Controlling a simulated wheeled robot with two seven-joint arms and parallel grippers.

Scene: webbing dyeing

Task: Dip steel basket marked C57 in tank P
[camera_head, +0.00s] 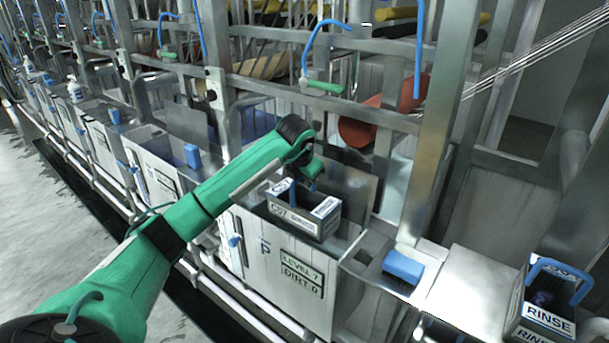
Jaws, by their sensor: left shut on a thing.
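The steel basket marked C57 (294,221) is a dark box with white labels. It hangs at the opening of tank P (258,262), a steel tank with a "P" and a plate reading LEVEL 7, DIRT 0 on its front. My left gripper (303,184) is above the basket and shut on its blue handle (292,191); the fingertips are partly hidden by the arm. The basket's front face and rim show above the tank's front edge. How deep its bottom sits cannot be told. My right gripper is not in view.
A blue block (403,266) lies on the ledge right of tank P. A bin marked RINSE (545,305) with a blue handle stands at the lower right. Steel posts (440,125) and rollers rise behind the tank. More tanks run to the left.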

